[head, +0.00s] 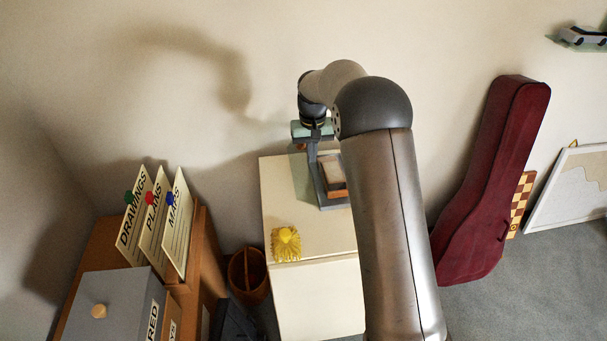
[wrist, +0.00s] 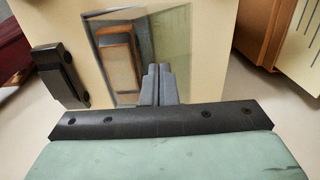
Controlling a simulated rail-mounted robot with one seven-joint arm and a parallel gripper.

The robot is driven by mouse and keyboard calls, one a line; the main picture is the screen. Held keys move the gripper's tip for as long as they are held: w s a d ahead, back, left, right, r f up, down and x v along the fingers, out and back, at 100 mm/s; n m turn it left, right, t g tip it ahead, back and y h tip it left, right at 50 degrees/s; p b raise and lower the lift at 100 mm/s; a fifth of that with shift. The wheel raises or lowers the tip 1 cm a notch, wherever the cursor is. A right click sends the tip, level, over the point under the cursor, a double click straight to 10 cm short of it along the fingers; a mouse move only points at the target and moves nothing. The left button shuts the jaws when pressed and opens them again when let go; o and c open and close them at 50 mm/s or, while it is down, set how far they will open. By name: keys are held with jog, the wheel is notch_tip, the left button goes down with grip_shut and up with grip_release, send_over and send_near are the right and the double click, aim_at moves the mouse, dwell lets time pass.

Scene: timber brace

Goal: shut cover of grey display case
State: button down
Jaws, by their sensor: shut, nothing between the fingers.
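The grey display case (head: 337,203) stands on a pale cabinet, partly hidden behind my arm. A brown-framed block with a pale top (head: 333,172) sits inside it; the block also shows in the wrist view (wrist: 117,52). A greenish see-through panel (wrist: 172,38), seemingly the cover, shows beside the block in the wrist view. I cannot tell its exact angle. My gripper (wrist: 157,70) is shut and empty, with its fingertips close to the panel and block. Whether they touch the panel is unclear.
The pale cabinet (head: 307,297) carries a yellow spiky thing (head: 286,243) at the front. A dark block (wrist: 60,76) lies beside the case. A brown cabinet with signs (head: 178,225) stands left, a maroon instrument case (head: 492,180) right. The wall is close behind.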

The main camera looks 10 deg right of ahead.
aim_at(324, 160)
jog(key=shift+d, duration=0.1)
jog(key=shift+w+d+r, duration=0.1)
jog(key=shift+d, duration=0.8)
jog(key=shift+d, duration=0.8)
jog(key=shift+w+d, duration=0.1)
jog(key=shift+d, duration=0.8)
